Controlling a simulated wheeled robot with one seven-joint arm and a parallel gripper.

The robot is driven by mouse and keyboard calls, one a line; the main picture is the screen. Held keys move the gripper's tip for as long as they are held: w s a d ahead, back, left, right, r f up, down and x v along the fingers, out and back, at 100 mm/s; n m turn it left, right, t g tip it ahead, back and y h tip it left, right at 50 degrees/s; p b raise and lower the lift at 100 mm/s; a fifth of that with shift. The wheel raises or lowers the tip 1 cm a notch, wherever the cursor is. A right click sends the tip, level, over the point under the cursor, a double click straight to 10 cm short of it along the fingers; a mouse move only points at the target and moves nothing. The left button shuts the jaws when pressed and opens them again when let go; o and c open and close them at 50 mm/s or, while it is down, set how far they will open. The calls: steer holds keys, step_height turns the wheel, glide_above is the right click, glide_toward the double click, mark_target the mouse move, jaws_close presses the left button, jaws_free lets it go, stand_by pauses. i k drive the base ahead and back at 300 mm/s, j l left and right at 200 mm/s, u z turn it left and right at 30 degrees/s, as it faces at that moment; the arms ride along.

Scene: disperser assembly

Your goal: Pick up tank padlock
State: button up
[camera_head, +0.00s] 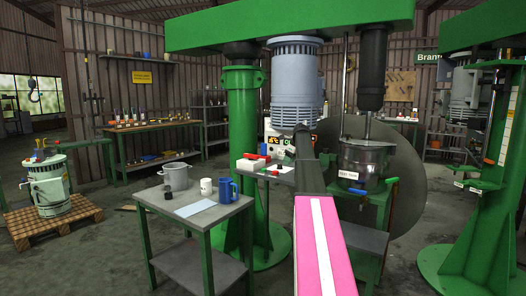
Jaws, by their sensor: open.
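I cannot make out the tank padlock for certain. A small red piece (275,172) lies on a light surface just left of my arm, too small to identify. My pink and grey arm reaches forward from the bottom centre. Its far end stands in front of the green column area, left of the tank. My gripper cannot be made out, so its relation to any padlock is hidden.
The green column (243,130) stands close left of my arm. Another green machine (490,190) stands at right. The left floor is partly clear.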

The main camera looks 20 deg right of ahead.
mark_target(263, 146)
steer(key=i+l, duration=0.1)
steer(key=i, duration=0.3)
steer(key=i+l, duration=0.1)
steer(key=i, duration=0.35)
